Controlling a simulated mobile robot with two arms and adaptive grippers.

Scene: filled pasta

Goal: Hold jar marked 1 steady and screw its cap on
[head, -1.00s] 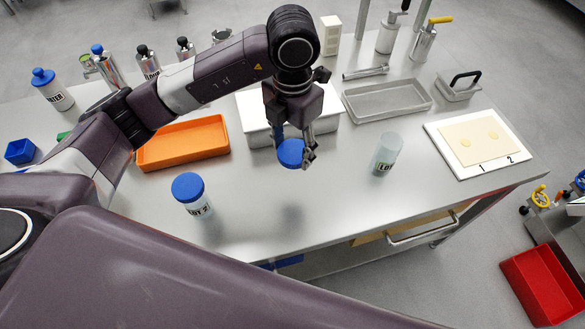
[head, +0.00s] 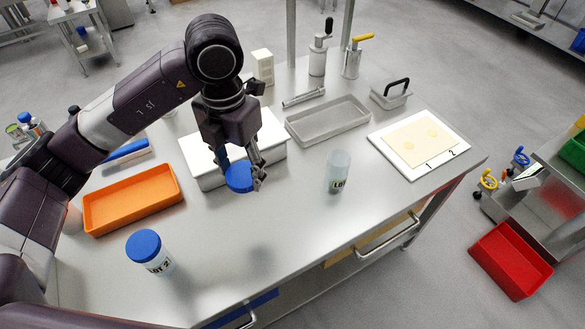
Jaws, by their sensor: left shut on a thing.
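My left gripper (head: 242,176) is shut on a blue cap (head: 239,179) and holds it above the table, in front of the white box. An uncapped translucent jar (head: 339,168) stands upright on the table to the right of the cap, clearly apart from it. Its label starts with "LO"; the number cannot be read. A second jar (head: 156,262), marked LOT 2, stands at the front left with a blue cap on it. My right gripper is not in view.
An orange tray (head: 132,217) lies at left and a white box (head: 208,183) behind my gripper. A grey metal tray (head: 327,140) and a white board (head: 457,159) marked 1 and 2 lie farther right. The table (head: 290,240) is clear around the uncapped jar.

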